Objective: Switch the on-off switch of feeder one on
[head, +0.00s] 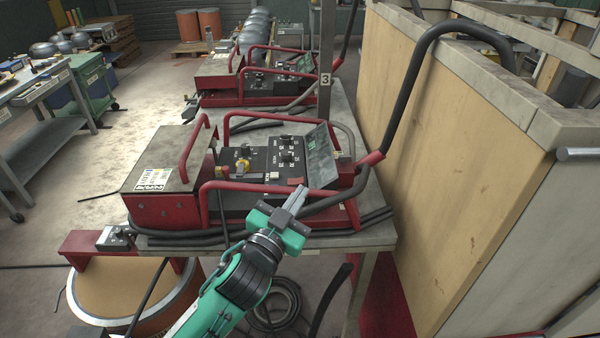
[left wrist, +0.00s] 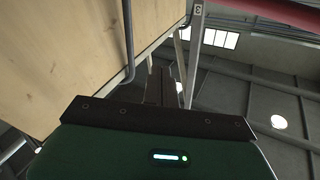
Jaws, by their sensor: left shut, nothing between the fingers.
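The nearest feeder (head: 152,211), a red machine with a black control panel, stands on the table in the head view. I cannot read a number on the feeder, nor tell a switch position. My left gripper (head: 298,192) is shut and empty at the panel's front edge, close to the red part; whether it touches is unclear. Its fingers (left wrist: 160,87) also show in the left wrist view. My right gripper is not in view.
A red handle bar (head: 203,197) runs along the feeder's near side. A thick black hose (head: 405,85) rises at the right beside a wooden panel (head: 470,170). A second feeder (head: 218,80) stands behind. A post carries a "3" sign (head: 325,79).

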